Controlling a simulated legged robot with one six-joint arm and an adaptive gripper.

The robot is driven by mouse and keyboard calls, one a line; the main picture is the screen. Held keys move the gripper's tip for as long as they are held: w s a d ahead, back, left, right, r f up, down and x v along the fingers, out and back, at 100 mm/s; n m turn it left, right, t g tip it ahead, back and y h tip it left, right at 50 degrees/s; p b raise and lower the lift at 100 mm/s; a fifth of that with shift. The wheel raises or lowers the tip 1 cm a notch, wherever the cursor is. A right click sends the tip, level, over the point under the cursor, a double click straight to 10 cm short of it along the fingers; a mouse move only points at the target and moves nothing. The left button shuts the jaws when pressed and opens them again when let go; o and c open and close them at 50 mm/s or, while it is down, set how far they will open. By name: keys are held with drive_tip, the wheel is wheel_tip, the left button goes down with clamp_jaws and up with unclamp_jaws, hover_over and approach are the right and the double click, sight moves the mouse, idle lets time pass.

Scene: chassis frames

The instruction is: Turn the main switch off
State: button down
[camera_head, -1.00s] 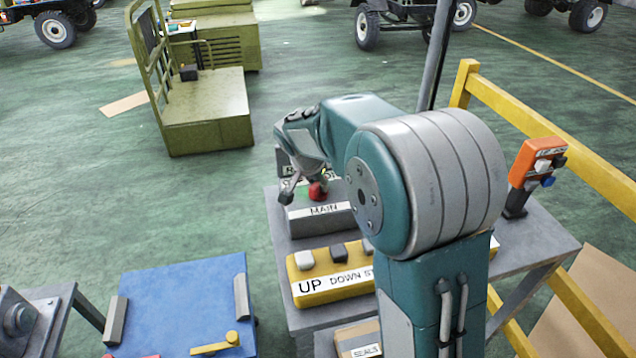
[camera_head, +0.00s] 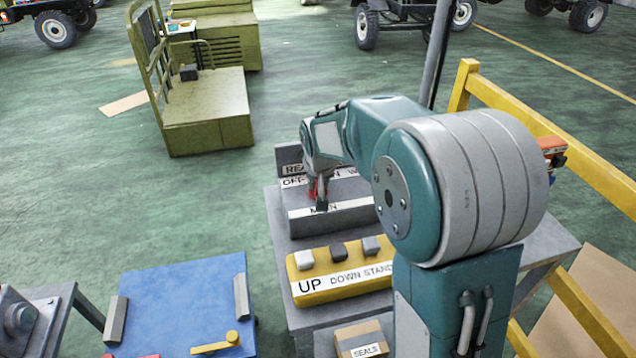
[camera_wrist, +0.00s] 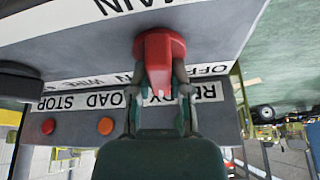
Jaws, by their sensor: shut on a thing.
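The main switch is a red knob (camera_head: 312,188) on a grey box (camera_head: 352,219) with a white MAIN label, on the grey table. In the wrist view the red knob (camera_wrist: 160,52) sits between my two fingers, beside the upside-down MAIN label. My gripper (camera_head: 319,196) points down onto the knob from above and is shut on it; it also shows in the wrist view (camera_wrist: 161,88). Part of the OFF label (camera_wrist: 205,72) shows near the knob. My gripper and arm hide part of the label strip in the head view, so the knob's exact setting is hard to read.
A yellow box (camera_head: 335,288) with UP, DOWN and STAND buttons lies nearer. A SEALS box (camera_head: 362,338), a blue panel (camera_head: 185,295) and a yellow rail (camera_head: 560,120) are nearby.

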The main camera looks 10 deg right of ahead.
drive_tip(key=n+y, duration=0.1)
drive_tip(key=n, duration=0.1)
drive_tip(key=n+y, duration=0.1)
drive_tip(key=n, duration=0.2)
drive_tip(key=shift+w, duration=0.1)
drive_tip(key=n+y, duration=0.1)
drive_tip(key=n, duration=0.1)
drive_tip(key=n+g, duration=0.1)
drive_tip(key=n, duration=0.2)
drive_tip(key=shift+y, duration=0.4)
drive_tip(key=shift+n, duration=0.4)
drive_tip(key=c, duration=0.6)
unclamp_jaws()
drive_tip(key=shift+g, duration=0.3)
drive_tip(key=shift+o, duration=0.2)
drive_tip(key=v, duration=1.1)
drive_tip(key=shift+r, duration=0.35)
